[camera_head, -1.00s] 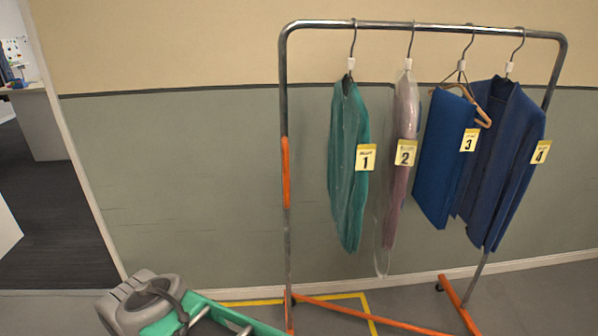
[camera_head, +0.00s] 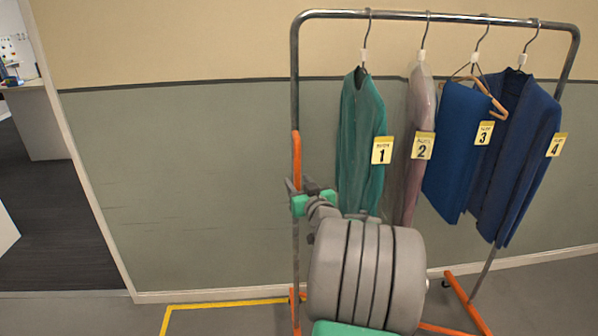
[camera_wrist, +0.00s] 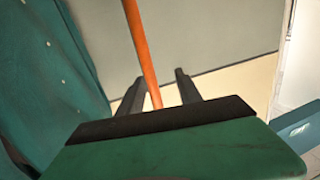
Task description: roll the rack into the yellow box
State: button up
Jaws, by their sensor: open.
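The rack (camera_head: 440,17) is a metal garment rail with orange feet, hung with several numbered garments. Its left post has an orange sleeve (camera_head: 296,155), which also shows in the wrist view (camera_wrist: 142,48). My gripper (camera_head: 299,192) is at the lower part of that sleeve. In the wrist view its open fingers (camera_wrist: 160,82) lie either side of the sleeve; contact is not clear. The yellow box (camera_head: 225,303) is a tape outline on the floor. Its far line reaches the left post's foot; its right part is hidden behind my arm. The right foot (camera_head: 467,303) stands right of my arm.
The wall (camera_head: 190,190) runs close behind the rack. The green garment (camera_head: 358,140) hangs just right of my gripper. A doorway with dark carpet (camera_head: 60,220) is at the left. The floor within the visible left part of the tape looks clear.

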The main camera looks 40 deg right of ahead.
aim_at(298, 169)
jog(key=shift+h, duration=0.4)
jog(key=w+d, duration=0.1)
jog(key=w, duration=0.1)
jog(key=w+d+p, duration=0.1)
jog(key=w+d, duration=0.1)
jog(key=w+d+p, duration=0.1)
jog(key=w, duration=0.1)
jog(key=shift+w+d+r, duration=0.2)
jog(key=shift+d+r, duration=0.15)
jog(key=shift+d, duration=0.05)
grip_shut()
dwell(0.7)
